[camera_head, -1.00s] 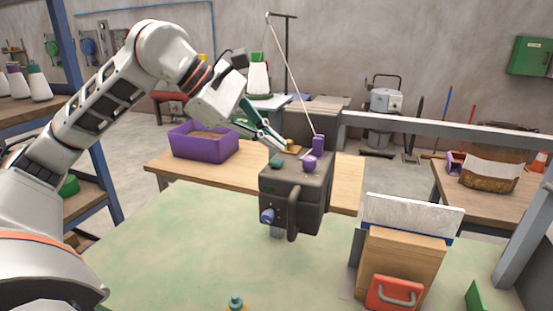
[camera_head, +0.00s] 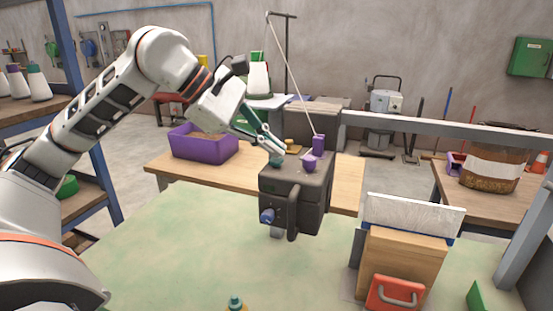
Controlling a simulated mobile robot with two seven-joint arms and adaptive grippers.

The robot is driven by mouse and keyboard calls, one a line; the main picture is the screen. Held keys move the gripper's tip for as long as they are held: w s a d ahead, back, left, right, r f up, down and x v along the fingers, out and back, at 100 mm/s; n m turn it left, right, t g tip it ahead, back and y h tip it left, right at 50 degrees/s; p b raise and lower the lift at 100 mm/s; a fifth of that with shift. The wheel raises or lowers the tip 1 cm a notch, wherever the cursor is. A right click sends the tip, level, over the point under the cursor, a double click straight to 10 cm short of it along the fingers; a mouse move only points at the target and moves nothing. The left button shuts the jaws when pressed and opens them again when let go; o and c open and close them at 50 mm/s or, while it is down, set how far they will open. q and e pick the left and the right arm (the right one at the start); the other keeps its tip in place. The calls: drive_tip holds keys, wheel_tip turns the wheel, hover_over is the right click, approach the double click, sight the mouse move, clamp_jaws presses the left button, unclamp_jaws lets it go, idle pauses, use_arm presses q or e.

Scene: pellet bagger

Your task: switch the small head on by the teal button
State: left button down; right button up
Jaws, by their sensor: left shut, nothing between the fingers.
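My left gripper (camera_head: 281,151) is shut and empty, pointing down to the right. Its fingertips are right at the teal button and just above it in the picture; I cannot tell whether they touch it. My right gripper is out of view.
A purple bin (camera_head: 205,147) stands on the wooden table behind. A blue knob (camera_head: 267,216) and a dark handle (camera_head: 293,219) are on the head's front. The green tabletop (camera_head: 170,240) is mostly clear.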

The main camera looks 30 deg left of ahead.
sight(272, 160)
use_arm(q)
drive_tip(key=shift+f, duration=0.35)
idle(0.4)
drive_tip(key=shift+r+p, duration=0.7)
drive_tip(key=shift+r, duration=0.25)
drive_tip(key=shift+r, duration=0.15)
wheel_tip(272, 160, up, 4)
drive_tip(key=p, duration=0.5)
drive_tip(key=shift+r, duration=0.1)
drive_tip(key=shift+r+b, duration=0.3)
drive_tip(key=shift+r, duration=0.45)
